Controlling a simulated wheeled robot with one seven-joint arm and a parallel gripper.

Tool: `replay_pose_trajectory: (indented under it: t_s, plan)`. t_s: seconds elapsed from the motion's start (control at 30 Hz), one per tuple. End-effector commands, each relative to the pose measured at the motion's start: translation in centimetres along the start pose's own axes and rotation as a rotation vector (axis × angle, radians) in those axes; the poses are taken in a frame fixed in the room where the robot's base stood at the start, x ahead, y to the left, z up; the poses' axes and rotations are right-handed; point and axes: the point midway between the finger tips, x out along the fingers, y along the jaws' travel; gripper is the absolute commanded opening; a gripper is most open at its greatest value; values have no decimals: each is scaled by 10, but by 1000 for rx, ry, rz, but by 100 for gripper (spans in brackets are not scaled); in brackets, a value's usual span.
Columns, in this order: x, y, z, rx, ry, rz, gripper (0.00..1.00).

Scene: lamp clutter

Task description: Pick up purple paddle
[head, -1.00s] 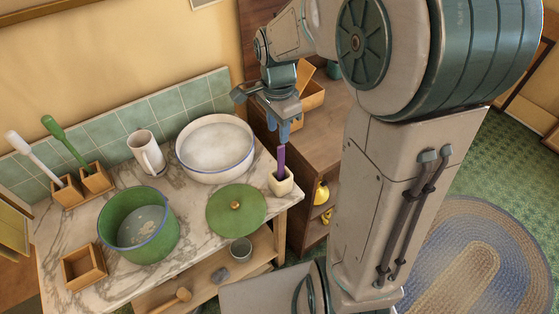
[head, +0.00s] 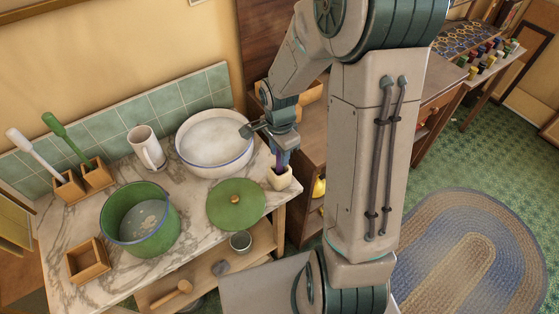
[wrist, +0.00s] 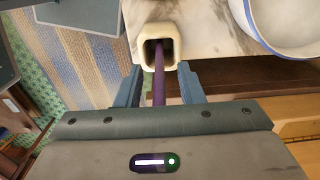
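The purple paddle (wrist: 159,75) stands in a small cream holder (head: 280,178) at the right end of the marble counter. My gripper (head: 282,155) is right above the holder, pointing down. In the wrist view my gripper (wrist: 159,88) is open, with one finger on each side of the paddle's shaft and a gap on both sides. The lower end of the paddle is inside the holder (wrist: 158,30). Its upper end is hidden behind my gripper body in the wrist view.
A white bowl (head: 213,165) with a blue rim stands left of my gripper. A green round lid (head: 222,208), a green pot (head: 115,235) and a white mug (head: 145,150) stand farther left. A wooden cabinet (head: 313,150) stands behind on the right.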

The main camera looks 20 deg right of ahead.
Motion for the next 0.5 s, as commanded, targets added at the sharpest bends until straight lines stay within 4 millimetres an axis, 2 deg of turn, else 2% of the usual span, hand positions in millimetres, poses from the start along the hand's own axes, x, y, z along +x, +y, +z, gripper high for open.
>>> replay_pose_trajectory:
  t_s: [0.17,0.3,0.5]
  plan:
    - [0,0,0,0,0,-1,35]
    - [0,0,0,0,0,-1,0]
    - [0,0,0,0,0,-1,0]
